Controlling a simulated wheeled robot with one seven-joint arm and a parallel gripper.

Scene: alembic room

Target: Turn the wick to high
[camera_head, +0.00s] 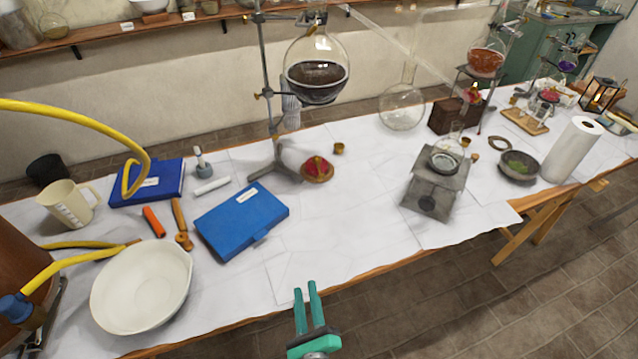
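No part clearly labelled as a wick shows. A small red-topped piece on a round brown base (317,168) stands on the table below the round flask of dark liquid (317,75); I cannot tell a setting on it. A flame-like glow (473,91) shows under the orange-red flask (486,62) at the back right. My teal gripper (306,287) is at the bottom centre, by the table's front edge. Its two fingers are apart with nothing between them, well short of the red-topped piece.
The white-covered table (345,235) is clear between my gripper and the red-topped piece. A metal stand (272,165) rises behind. A grey box burner (433,190) with a small flask and a paper roll (573,150) stand right.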

